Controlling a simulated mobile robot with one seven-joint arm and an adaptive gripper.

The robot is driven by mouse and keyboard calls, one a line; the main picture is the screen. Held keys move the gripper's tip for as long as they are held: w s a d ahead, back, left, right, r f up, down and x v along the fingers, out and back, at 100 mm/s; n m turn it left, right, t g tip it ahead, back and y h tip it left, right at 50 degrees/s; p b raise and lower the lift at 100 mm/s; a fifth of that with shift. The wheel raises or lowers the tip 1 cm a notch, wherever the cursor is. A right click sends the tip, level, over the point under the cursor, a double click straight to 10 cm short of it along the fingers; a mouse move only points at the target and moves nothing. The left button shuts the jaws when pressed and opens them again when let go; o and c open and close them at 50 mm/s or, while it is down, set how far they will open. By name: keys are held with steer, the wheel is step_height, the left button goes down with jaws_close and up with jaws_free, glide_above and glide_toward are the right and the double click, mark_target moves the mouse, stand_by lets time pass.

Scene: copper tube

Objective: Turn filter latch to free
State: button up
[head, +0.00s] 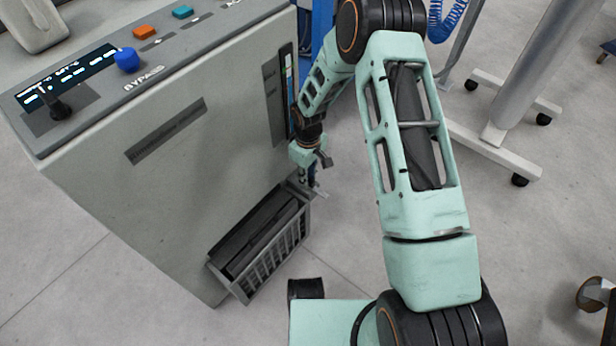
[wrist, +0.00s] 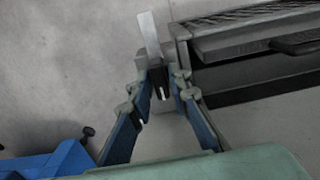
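The filter (head: 262,238) is a dark slatted unit in a grey ribbed frame, low on the front of the grey cabinet. In the wrist view its ribbed edge (wrist: 245,38) is at the upper right. A pale flat bar (wrist: 149,36), seemingly the latch, sticks out beside the frame's near corner; in the head view it is a small light piece (head: 319,193). My gripper (wrist: 161,78) is at this corner, its fingers on either side of a small dark part below the bar. Whether they touch it is unclear. The gripper (head: 306,178) is small and partly hidden in the head view.
The cabinet (head: 190,170) stands at the left with a blue knob (head: 126,59) and buttons on top. A wheeled stand (head: 500,140) is at the right. A blue object (wrist: 50,163) lies at the lower left in the wrist view. Open floor (head: 345,245) lies right of the filter.

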steer(key=shift+o, duration=1)
step_height(320, 180, up, 12)
